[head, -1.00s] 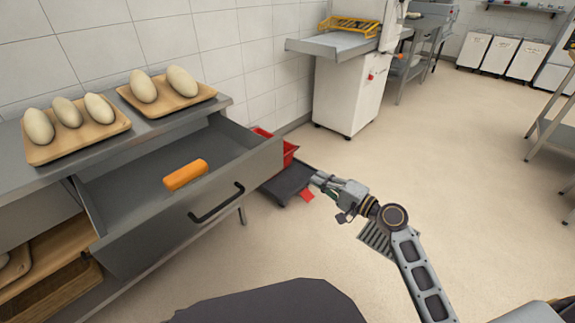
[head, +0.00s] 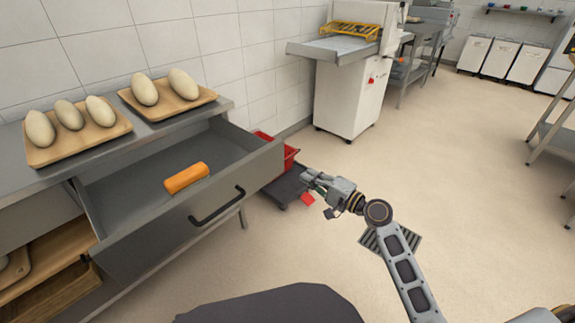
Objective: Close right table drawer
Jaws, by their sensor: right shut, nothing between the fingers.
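The right table drawer (head: 150,238) is pulled out from under the grey metal table (head: 185,117). It has a black bar handle (head: 217,207) on its front. An orange block-like object (head: 186,178) lies inside the drawer. My right gripper (head: 308,178) is shut and empty, to the right of the drawer front, apart from the handle. My left gripper does not show.
Two wooden trays of dough loaves, the left one (head: 82,150) and the right one (head: 195,103), stand on the table. A red bin (head: 290,152) and a dark flat platform (head: 287,187) are on the floor behind my gripper. A white machine (head: 345,95) stands at the back.

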